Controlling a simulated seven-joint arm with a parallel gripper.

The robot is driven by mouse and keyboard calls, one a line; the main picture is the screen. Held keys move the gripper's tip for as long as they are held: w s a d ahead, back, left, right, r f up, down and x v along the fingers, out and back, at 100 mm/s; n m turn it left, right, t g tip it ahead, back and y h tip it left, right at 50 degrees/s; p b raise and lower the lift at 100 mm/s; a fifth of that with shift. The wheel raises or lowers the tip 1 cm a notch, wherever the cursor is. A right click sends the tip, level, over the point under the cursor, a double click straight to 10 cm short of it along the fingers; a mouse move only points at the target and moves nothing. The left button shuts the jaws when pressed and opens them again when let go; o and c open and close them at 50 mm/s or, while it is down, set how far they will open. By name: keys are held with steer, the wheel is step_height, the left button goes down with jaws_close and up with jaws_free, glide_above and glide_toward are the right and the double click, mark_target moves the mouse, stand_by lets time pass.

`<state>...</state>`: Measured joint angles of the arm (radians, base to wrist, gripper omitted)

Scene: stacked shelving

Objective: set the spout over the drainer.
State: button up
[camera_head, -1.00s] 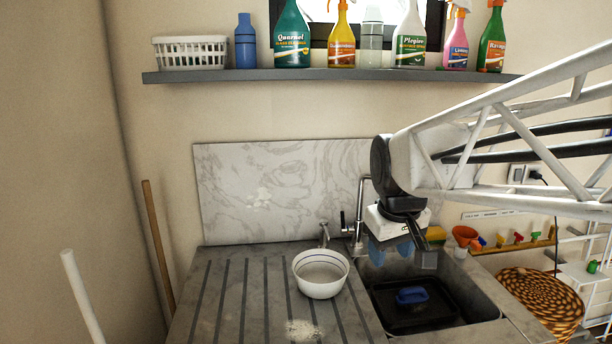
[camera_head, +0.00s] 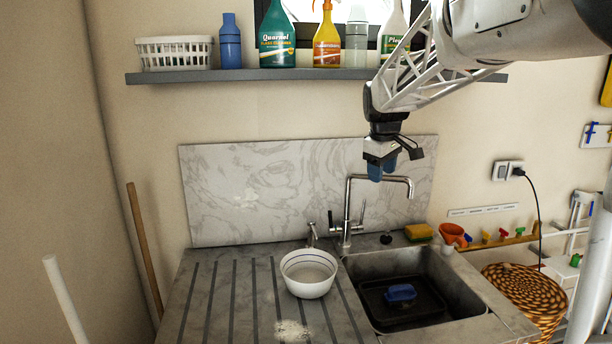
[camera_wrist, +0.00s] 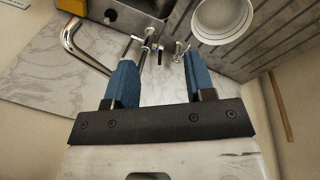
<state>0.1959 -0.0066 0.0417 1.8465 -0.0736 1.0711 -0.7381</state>
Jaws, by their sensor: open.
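The chrome spout (camera_head: 398,179) tops a tall tap post (camera_head: 347,212) behind the sink and points right, above the sink side. The drainer (camera_head: 215,300) is the grooved grey board left of the sink; it also shows in the wrist view (camera_wrist: 285,42). My gripper (camera_head: 381,170) has blue fingers, is open and empty, and hangs at about spout height, overlapping the spout in the head view. In the wrist view my gripper (camera_wrist: 160,72) has the spout (camera_wrist: 72,38) left of its left finger, which hides part of the pipe. Contact cannot be told.
A white bowl (camera_head: 309,284) stands on the drainer beside a smaller tap (camera_head: 312,236). The sink (camera_head: 447,272) holds a dark tray with a blue brush (camera_head: 400,292). A shelf (camera_head: 300,76) with bottles runs above. A yellow sponge (camera_head: 418,232) lies behind the sink.

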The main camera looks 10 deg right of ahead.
mark_target(392, 178)
steer(key=w+d+f+n, duration=0.1)
steer(key=w+d+n, duration=0.1)
steer(key=w+d, duration=0.8)
steer(key=w, duration=0.5)
steer(key=shift+f+n, duration=0.25)
steer(key=shift+n, duration=0.15)
steer(key=shift+d+f, duration=0.1)
steer(key=shift+f, duration=0.05)
steer(key=shift+s+x, duration=0.2)
steer(key=shift+x, duration=3.55)
steer(key=shift+d, duration=0.1)
steer(key=shift+c, duration=0.2)
jaws_close()
